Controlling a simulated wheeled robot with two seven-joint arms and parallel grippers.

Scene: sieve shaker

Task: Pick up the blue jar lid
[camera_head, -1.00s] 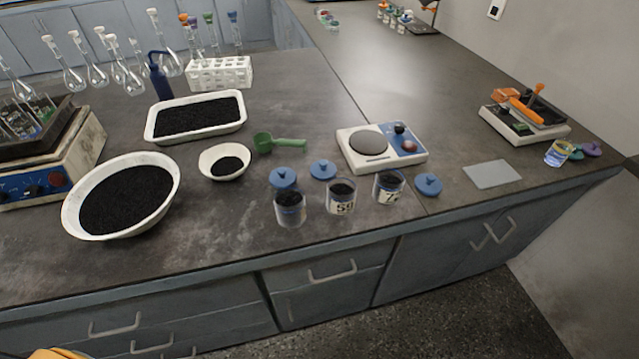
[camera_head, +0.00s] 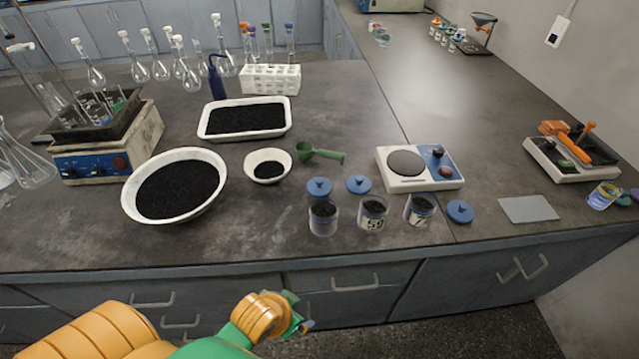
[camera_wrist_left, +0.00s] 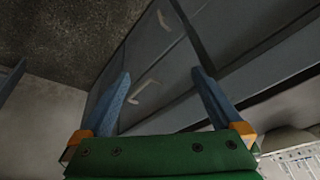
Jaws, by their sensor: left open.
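Three blue jar lids lie on the dark bench: a left lid (camera_head: 319,187) behind the left jar, a middle lid (camera_head: 358,184) behind the middle jar, and a right lid (camera_head: 460,211) beside the right jar. The open jars of black grains are a left jar (camera_head: 323,217), a middle jar (camera_head: 372,213) and a right jar (camera_head: 420,210). My left gripper (camera_head: 304,327) is in front of the bench, below its top and apart from the lids. In the left wrist view, its blue fingers (camera_wrist_left: 162,90) are apart and empty, with drawer fronts beyond. My right gripper is not in view.
A large bowl of black grains (camera_head: 126,197), a small bowl (camera_head: 250,165) and a green scoop (camera_head: 322,154) lie left of and behind the jars. A balance (camera_head: 449,184) stands behind the right jar. A grey plate (camera_head: 528,209) lies to the right. The bench's front edge (camera_head: 350,259) is clear.

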